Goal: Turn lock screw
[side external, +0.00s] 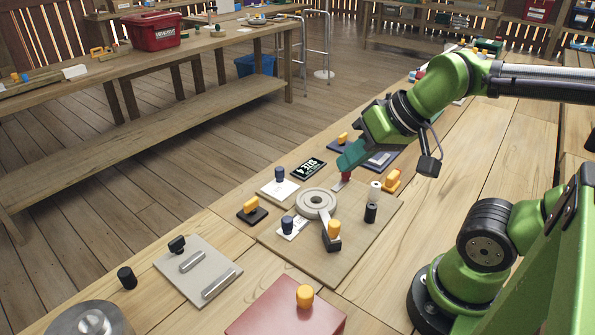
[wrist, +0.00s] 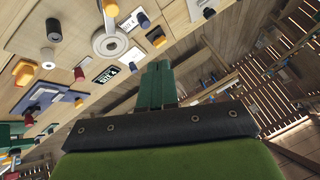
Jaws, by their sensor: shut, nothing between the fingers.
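My gripper (side external: 347,160) is shut and empty, its green fingers pointing down above the far edge of a wooden board (side external: 350,245). In the wrist view its fingers (wrist: 157,66) are together. No part is plainly marked as the lock screw. A grey round disc with a central hole (side external: 316,203) lies on the board, also in the wrist view (wrist: 110,42). A small red knob on a pale strip (side external: 346,178) lines up just below my fingertips in the side view; I cannot tell the gap. An orange-handled part (side external: 333,231) stands beside the disc.
White (side external: 376,190) and black (side external: 370,213) cylinders stand on the board's right. Blue knobs (side external: 280,174) on white plates, a dark label plate (side external: 308,169) and an orange knob (side external: 250,205) surround the disc. A grey plate with bars (side external: 198,268) and a red box (side external: 285,312) lie nearer.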

